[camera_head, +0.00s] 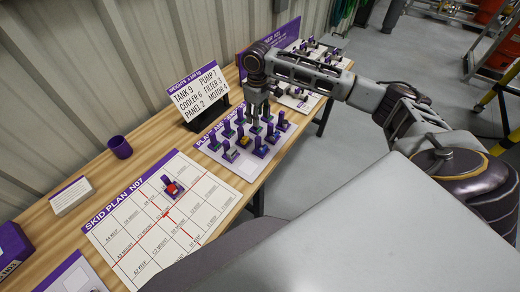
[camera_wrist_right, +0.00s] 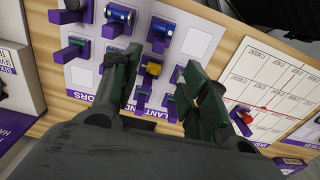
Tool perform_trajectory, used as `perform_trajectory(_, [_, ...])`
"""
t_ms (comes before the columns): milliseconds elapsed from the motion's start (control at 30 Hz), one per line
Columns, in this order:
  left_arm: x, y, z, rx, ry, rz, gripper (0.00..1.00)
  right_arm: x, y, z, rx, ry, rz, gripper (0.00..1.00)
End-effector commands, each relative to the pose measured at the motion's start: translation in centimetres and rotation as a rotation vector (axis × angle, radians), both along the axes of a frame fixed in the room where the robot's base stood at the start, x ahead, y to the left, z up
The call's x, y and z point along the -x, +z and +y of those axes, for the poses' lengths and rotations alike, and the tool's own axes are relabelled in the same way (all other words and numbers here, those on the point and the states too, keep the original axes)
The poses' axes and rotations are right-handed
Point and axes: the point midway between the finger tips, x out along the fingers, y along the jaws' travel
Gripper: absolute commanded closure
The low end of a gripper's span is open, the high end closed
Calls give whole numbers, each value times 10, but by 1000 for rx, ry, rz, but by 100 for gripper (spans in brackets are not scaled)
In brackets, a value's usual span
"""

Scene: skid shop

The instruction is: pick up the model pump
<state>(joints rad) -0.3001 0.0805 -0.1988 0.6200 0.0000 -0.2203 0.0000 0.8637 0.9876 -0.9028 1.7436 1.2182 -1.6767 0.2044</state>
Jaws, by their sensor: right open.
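Several small models with purple handles stand on the white plant board (camera_head: 236,172), below and around my right gripper (camera_head: 258,112). I cannot tell for certain which is the model pump. In the right wrist view, a small model with a yellow body (camera_wrist_right: 152,69) shows between the open fingers of my right gripper (camera_wrist_right: 161,66). The fingers are apart and hold nothing visible; contact with the models cannot be told. A blue cylindrical model (camera_wrist_right: 121,14) stands near the top of that view. My left gripper is not in view.
The white skid plan board (camera_head: 134,222) holds one red model (camera_head: 172,188). A weights sign (camera_head: 200,94) stands behind the plant board, and a purple cup (camera_head: 119,147) stands left of it. Another board with models lies beyond my right gripper. Bare wood shows around the cup.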

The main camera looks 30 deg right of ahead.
Motion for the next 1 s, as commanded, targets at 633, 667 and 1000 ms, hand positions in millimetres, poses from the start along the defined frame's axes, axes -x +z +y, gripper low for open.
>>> perform_trajectory(633, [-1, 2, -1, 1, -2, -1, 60, 0, -15, -1, 1, -14, 2, 55])
perform_trajectory(667, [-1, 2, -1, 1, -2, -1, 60, 0, -18, -1, 2, -14, 2, 55])
perform_trajectory(1000, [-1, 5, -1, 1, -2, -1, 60, 1, -63, -1, 2, -14, 1, 55])
